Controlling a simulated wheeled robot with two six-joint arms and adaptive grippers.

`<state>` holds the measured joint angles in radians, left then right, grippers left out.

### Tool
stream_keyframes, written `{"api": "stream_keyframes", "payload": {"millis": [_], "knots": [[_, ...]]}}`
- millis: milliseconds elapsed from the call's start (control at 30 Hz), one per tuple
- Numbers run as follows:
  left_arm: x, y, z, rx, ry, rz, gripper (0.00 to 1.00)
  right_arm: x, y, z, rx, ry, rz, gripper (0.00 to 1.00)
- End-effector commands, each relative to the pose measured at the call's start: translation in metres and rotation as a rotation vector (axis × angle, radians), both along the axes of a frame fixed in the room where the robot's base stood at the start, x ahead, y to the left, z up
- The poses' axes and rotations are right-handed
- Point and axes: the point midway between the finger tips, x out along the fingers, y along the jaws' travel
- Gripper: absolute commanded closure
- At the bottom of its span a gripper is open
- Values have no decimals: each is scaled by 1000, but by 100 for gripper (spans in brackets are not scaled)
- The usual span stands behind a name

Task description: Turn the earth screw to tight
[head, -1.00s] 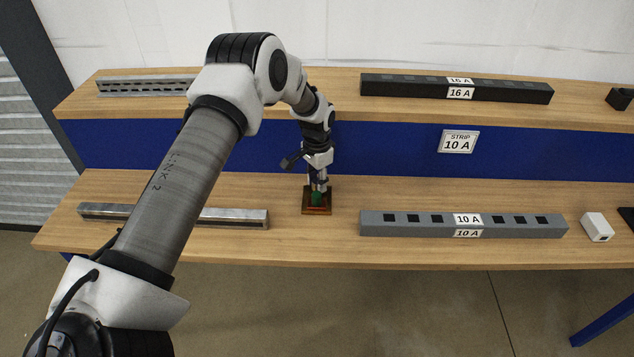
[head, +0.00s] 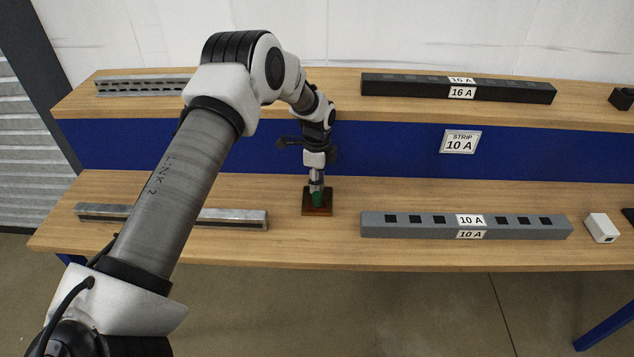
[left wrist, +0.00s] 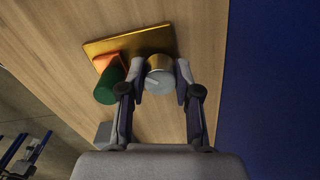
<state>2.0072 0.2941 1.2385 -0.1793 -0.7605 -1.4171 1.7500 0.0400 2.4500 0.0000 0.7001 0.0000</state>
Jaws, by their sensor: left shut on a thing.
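The earth screw is a round metal knob (left wrist: 160,77) with a pale line on its face, standing on a brass-coloured plate (left wrist: 135,42) on the lower bench shelf. The plate also shows in the head view (head: 318,210). My left gripper (left wrist: 160,82) is shut on the knob, one finger on each side of it. In the head view my left gripper (head: 317,185) points down over the plate and hides the knob. A green cylinder (left wrist: 109,86) with an orange piece (left wrist: 106,62) beside it stands on the same plate, next to the left finger. My right gripper is not in view.
A metal rail (head: 235,218) lies left of the plate and a grey 10 A strip (head: 410,225) lies to its right. A white box (head: 601,228) stands farther right. The upper shelf holds a black 16 A strip (head: 410,86) and a slotted rail (head: 140,85).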

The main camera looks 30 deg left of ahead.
Motion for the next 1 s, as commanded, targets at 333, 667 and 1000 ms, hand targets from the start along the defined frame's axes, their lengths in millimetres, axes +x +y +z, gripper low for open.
{"api": "stream_keyframes", "payload": {"millis": [333, 667, 1000], "knots": [[3, 0, 3, 2, -10, -239, 100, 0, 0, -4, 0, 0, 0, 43], [3, 0, 3, 3, -10, -330, 100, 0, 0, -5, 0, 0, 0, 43], [3, 0, 3, 2, -9, -336, 100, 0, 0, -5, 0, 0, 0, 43]]}}
